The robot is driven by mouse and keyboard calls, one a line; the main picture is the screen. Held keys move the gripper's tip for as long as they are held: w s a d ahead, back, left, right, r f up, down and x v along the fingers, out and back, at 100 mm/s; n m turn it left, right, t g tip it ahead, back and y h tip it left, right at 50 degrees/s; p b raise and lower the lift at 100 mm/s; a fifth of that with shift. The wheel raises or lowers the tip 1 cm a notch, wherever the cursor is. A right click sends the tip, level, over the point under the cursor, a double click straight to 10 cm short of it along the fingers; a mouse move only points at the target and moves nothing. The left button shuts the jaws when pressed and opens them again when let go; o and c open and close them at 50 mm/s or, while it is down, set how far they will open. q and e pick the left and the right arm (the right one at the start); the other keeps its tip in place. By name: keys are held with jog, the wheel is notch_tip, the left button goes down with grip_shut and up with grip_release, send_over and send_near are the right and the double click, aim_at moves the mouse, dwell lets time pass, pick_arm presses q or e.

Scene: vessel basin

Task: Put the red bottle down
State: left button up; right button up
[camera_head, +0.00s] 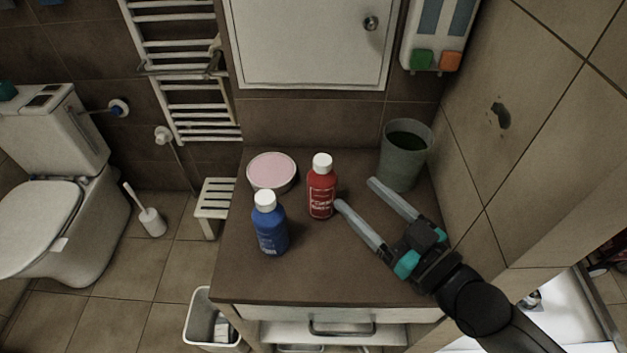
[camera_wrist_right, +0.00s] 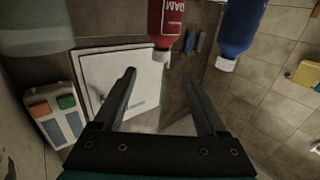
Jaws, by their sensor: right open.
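The red bottle (camera_head: 321,187) with a white cap stands upright on the brown cabinet top (camera_head: 330,275). My right gripper (camera_head: 355,194) is open and empty, just to the right of the red bottle. Its near-left fingertip is close to the bottle's side; I cannot tell whether they touch. In the right wrist view the red bottle (camera_wrist_right: 165,22) appears upside down at the top, beyond the open fingers (camera_wrist_right: 160,78) and not between them. My left gripper is not in view.
A blue bottle (camera_head: 269,224) stands left of the red one, with a round pink-lidded tin (camera_head: 272,172) behind it. A grey-green cup (camera_head: 405,155) stands at the back right, near the wall. The cabinet top's front is clear.

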aim_at(317, 157)
jog(key=x, duration=0.7)
jog(key=shift+w+a+b, duration=0.1)
jog(key=shift+w+b, duration=0.1)
jog(key=shift+b, duration=0.15)
jog(key=shift+b+x, duration=0.45)
jog(key=shift+x, duration=2.75)
grip_shut()
